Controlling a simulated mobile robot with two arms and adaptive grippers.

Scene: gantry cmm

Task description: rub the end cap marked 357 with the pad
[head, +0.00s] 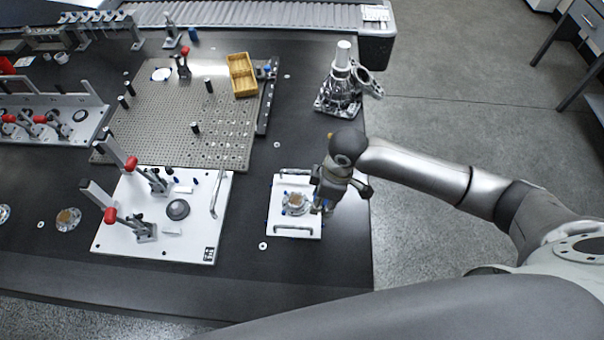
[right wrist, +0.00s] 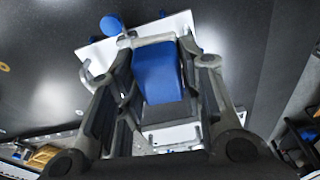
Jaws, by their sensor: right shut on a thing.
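My right gripper (head: 322,206) is at the right side of a small white fixture plate (head: 290,233). In the right wrist view its fingers (right wrist: 160,85) are shut on a blue pad (right wrist: 158,70). A metallic end cap with a tan centre (head: 296,203) sits on the plate, just left of the gripper. I cannot read its marking, nor tell whether the pad touches it. A similar end cap (head: 67,219) lies at the left of the table. My left gripper is not in view.
A larger white clamp plate (head: 190,240) is to the left. A perforated plate (head: 170,110) with a yellow bin (head: 242,75) and a metal casting (head: 342,90) stand behind.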

